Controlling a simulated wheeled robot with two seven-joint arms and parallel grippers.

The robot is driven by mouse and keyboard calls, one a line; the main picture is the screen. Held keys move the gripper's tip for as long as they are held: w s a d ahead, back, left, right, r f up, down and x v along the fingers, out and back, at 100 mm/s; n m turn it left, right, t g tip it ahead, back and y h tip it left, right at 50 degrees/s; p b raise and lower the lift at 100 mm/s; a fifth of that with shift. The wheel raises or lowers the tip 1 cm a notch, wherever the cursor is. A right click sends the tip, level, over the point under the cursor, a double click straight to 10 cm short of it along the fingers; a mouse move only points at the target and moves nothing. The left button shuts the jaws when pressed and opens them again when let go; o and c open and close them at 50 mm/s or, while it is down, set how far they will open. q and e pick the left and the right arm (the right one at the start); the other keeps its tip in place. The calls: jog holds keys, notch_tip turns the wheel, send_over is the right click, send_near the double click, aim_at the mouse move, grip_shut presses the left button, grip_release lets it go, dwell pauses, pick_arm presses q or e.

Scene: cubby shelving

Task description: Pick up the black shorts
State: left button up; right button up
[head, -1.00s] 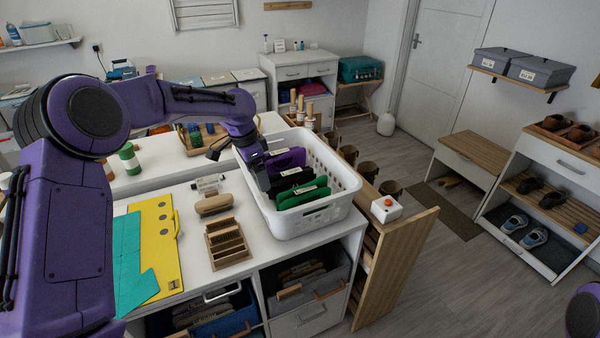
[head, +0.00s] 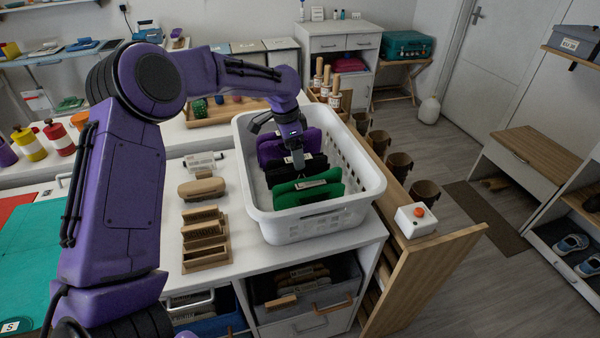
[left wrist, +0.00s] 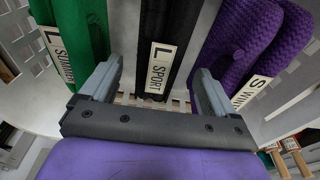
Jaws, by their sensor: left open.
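The black shorts (head: 279,174) stand folded in the white basket (head: 300,226), between a purple folded garment (head: 272,149) and a green one (head: 326,191). In the left wrist view the black cloth (left wrist: 173,28) has a tag reading "L SPORT". My left gripper (head: 294,158) is over the basket, pointing down at the black shorts. In the left wrist view its open fingers (left wrist: 155,84) lie on either side of the black cloth, with gaps to it. The lower part of the shorts is hidden in the basket. My right gripper is not in view.
A wooden rack (head: 206,240) and brushes (head: 201,187) lie left of the basket on the white counter. A white box with a red button (head: 416,220) is on the right. Brown cups (head: 398,165) stand behind it.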

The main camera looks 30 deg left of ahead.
pick_arm(q)
jog(key=f, duration=0.2)
jog(key=f+p, duration=0.1)
jog(key=f, duration=0.2)
jog(key=w+d+f, duration=0.1)
jog(key=f, duration=0.1)
jog(key=shift+f, duration=0.2)
jog(key=shift+r, duration=0.1)
jog(key=c, duration=1.2)
